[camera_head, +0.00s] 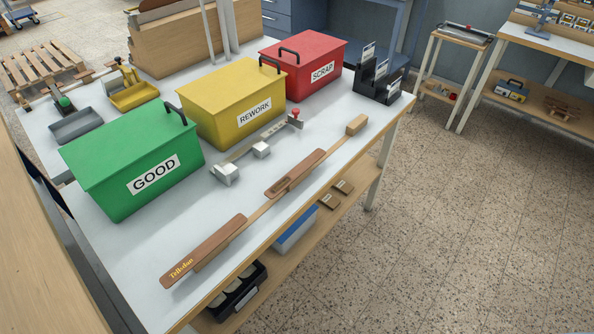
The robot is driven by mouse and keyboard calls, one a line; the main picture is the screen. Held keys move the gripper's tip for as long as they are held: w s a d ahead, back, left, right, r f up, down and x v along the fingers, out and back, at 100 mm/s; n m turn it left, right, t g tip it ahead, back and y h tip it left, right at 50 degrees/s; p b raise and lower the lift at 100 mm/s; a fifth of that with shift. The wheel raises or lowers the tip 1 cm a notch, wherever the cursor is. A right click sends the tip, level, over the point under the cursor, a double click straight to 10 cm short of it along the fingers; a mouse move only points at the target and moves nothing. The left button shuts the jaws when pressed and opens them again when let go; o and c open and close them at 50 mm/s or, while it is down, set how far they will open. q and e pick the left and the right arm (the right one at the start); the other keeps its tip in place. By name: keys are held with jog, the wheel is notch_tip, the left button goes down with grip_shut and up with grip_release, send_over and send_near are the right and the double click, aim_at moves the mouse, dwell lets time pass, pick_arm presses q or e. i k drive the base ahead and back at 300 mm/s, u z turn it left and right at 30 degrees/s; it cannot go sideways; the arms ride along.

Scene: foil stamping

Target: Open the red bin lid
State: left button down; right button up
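The red bin (308,80) labelled SCRAP stands at the far end of the white-topped table. Its red lid (306,47) is shut, with a black handle (289,54) at its left end. The yellow REWORK bin (235,108) stands just in front of it, with its lid shut and a black handle (270,65) close to the red bin. Neither of my grippers shows in the head view.
A green GOOD bin (140,172) stands nearest on the white table (140,272). Wooden pieces (278,187) lie along the right side. A black holder (378,82) stands right of the red bin. The floor (460,220) to the right is clear.

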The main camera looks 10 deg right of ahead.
aim_at(303, 48)
jog(key=z, duration=2.05)
jog(key=i, duration=2.35)
jog(key=u, duration=2.35)
